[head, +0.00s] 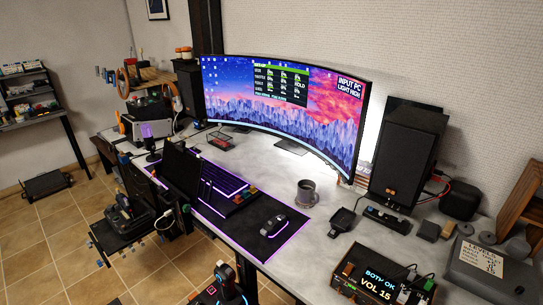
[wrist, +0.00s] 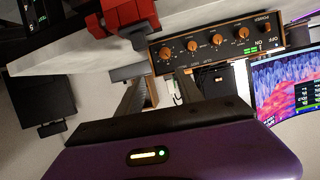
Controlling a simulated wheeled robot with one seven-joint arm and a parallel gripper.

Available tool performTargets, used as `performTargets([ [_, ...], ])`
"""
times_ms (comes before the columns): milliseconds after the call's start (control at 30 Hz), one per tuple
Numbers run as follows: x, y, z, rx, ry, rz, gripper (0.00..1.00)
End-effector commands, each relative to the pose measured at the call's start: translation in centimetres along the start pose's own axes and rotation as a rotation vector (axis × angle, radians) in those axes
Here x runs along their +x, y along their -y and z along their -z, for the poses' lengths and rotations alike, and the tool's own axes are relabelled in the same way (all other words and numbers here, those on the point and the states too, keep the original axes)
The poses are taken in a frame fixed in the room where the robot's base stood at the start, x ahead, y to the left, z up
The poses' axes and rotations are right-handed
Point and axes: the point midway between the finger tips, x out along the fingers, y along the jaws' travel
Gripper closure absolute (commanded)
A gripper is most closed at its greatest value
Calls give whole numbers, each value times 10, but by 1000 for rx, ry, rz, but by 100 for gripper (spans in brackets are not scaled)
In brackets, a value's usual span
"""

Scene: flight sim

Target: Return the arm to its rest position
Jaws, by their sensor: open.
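My gripper (wrist: 160,80) shows in the wrist view, its purple body (wrist: 180,158) filling the bottom of the picture with a small lit strip. Its two dark fingers point up the picture and stand apart, with nothing seen held between them. Beyond the fingertips is a wood-edged panel with orange knobs (wrist: 217,40). I cannot make out my arm or gripper in the head view.
A curved monitor (head: 285,100) stands on the grey desk (head: 340,190), with a black speaker (head: 405,160) to its right. A mug (head: 306,192) and mouse (head: 272,225) are in front. In the wrist view, a red object (wrist: 128,14) lies near the fingers.

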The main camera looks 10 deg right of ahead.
Motion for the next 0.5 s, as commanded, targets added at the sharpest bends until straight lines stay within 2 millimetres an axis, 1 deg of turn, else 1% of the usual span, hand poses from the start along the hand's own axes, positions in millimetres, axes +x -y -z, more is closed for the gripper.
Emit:
performTargets([
  [33,-1,-16,9,30,-18,-30,57],
  [67,-5,-24,13,51,-27,-43,57],
  [100,-15,-32,17,78,-38,-50,57],
  [200,-35,-41,21,111,-51,-40,57],
  [367,-68,-49,26,133,-65,-4,57],
  [467,-93,-54,30,134,-70,37,57],
  [500,-104,-55,31,131,-72,58,57],
])
